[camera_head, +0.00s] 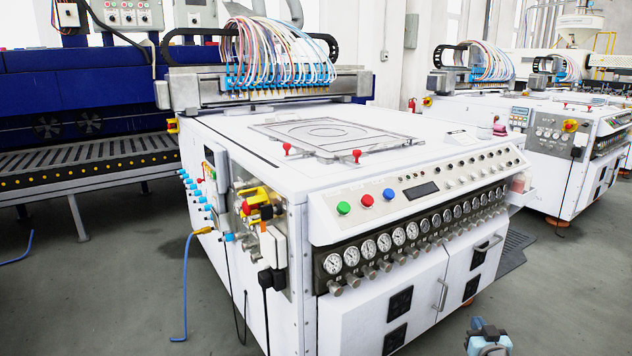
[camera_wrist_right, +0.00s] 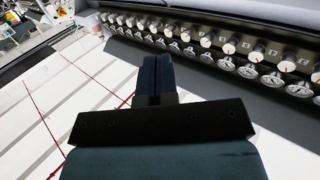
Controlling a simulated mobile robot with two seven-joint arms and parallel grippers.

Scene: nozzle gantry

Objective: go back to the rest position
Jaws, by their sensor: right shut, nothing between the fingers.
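My right gripper (camera_head: 486,326) shows at the bottom edge of the head view, right of centre, in front of the white machine's lower doors and apart from them. Only its blue-grey and pale end part is in view there. In the right wrist view my right gripper (camera_wrist_right: 156,76) has its two dark fingers together, with nothing between them. My left gripper is not in view.
The white nozzle gantry machine (camera_head: 240,130) fills the middle, with gauges (camera_head: 398,236), buttons and door handles (camera_head: 441,295) on its front. The gauge row (camera_wrist_right: 215,60) also shows in the wrist view. Grey floor (camera_head: 565,300) is open at right. A blue hose (camera_head: 186,290) stands at left.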

